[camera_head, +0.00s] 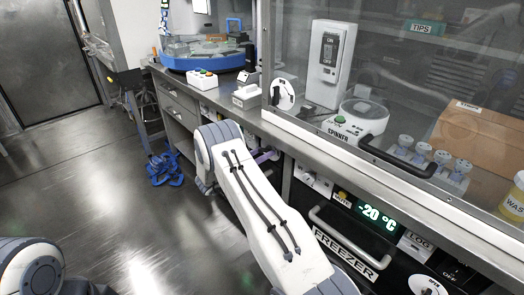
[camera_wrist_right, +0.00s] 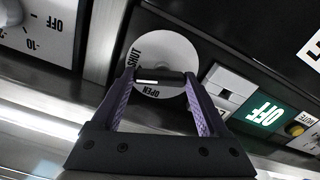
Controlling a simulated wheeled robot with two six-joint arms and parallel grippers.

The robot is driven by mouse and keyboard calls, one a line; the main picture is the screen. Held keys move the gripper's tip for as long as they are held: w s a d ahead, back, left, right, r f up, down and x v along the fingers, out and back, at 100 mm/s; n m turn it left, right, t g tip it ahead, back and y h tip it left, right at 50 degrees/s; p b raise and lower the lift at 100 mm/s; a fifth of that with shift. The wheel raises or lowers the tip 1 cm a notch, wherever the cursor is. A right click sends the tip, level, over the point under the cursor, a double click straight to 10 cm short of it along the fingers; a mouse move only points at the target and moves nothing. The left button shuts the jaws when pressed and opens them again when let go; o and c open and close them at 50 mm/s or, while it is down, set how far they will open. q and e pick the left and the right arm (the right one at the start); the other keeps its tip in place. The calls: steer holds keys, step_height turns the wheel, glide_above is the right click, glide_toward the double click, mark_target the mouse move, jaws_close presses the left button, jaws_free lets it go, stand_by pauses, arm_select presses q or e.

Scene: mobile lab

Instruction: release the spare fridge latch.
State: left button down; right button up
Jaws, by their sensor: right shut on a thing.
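The spare fridge latch (camera_wrist_right: 165,48) is a white disc marked SHUT and OPEN, with a black turning bar across it, in the right wrist view. My right gripper (camera_wrist_right: 160,78) has its purple fingers on either side of the bar and is shut on it. The bar lies level in that picture, with its white mark toward the left; I cannot tell exactly which word it points to. In the head view my white right arm reaches to the cabinet front and hides the latch; only a bit of purple finger (camera_head: 266,156) shows. My left gripper is out of view.
A dial panel (camera_wrist_right: 45,28) is at upper left. The freezer handle (camera_head: 340,240) and -20 °C display (camera_head: 378,217) lie right of my arm.

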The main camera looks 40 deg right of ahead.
steer(key=n+p, duration=0.1)
steer(key=n, duration=0.2)
steer(key=shift+r+n+p, duration=0.15)
steer(key=shift+n+p, duration=0.15)
steer(key=shift+n, duration=0.1)
steer(key=n+p, duration=0.1)
steer(key=n, duration=0.2)
steer(key=shift+w+a+n, duration=0.1)
steer(key=shift+n, duration=0.2)
steer(key=n, duration=0.3)
steer(key=shift+n+p, duration=0.3)
steer(key=shift+p, duration=0.1)
steer(key=shift+w+n, duration=0.1)
steer(key=shift+n, duration=1.5)
steer(key=o, duration=1.2)
steer(key=shift+o, duration=0.2)
steer(key=a, duration=1)
steer(key=shift+s+a+p, duration=0.25)
steer(key=shift+s+p, duration=0.05)
steer(key=shift+s, duration=0.15)
